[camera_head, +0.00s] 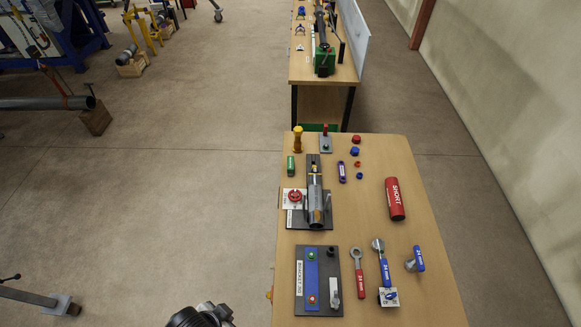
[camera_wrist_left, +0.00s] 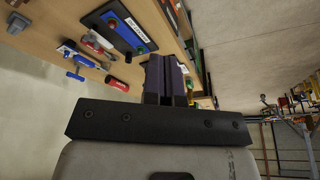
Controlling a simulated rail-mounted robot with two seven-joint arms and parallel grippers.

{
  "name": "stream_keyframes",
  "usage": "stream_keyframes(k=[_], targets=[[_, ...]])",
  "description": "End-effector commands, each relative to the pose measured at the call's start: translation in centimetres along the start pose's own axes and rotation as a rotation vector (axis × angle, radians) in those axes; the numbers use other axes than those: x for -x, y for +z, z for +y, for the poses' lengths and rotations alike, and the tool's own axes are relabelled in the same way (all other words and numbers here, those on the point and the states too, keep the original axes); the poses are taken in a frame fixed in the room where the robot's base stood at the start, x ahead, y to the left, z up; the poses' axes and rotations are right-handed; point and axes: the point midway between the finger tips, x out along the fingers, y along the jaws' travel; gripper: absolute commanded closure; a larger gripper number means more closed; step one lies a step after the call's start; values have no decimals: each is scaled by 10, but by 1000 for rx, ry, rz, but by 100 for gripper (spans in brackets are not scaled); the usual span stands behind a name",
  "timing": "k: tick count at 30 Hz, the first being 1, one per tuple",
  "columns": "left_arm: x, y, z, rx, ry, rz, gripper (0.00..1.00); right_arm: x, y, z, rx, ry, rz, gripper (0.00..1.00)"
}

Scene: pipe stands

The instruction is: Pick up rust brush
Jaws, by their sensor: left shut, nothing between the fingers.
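I cannot pick out a rust brush for certain in either view. An upright yellow-orange handled item (camera_head: 297,138) stands at the far left corner of the near table; its lower end is too small to read. My left gripper is shut and empty, with its dark fingers together in the left wrist view (camera_wrist_left: 167,80). In the head view only a dark part of my left arm shows at the bottom edge, left of the table. My right gripper is not in view.
The near wooden table (camera_head: 425,265) holds a bracket board (camera_head: 327,270), a pipe stand (camera_head: 315,205), a red SHORT cylinder (camera_head: 395,198), a red wrench (camera_head: 358,272) and a blue wrench (camera_head: 383,262). A second table (camera_head: 345,73) stands behind.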

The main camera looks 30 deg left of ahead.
Motion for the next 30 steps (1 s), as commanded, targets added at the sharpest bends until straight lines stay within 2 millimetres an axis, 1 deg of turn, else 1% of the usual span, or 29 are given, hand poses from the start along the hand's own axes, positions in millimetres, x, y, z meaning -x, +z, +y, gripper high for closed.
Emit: stream_keyframes(k=[6, 7, 27, 30], targets=[[0, 0, -1, -3, -2, -1, 100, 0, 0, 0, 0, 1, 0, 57], [0, 0, -1, -3, -2, -1, 98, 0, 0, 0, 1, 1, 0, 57], [0, 0, 2, 8, 6, 0, 34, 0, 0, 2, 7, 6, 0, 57], [0, 0, 2, 8, 6, 0, 34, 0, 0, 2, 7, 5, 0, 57]])
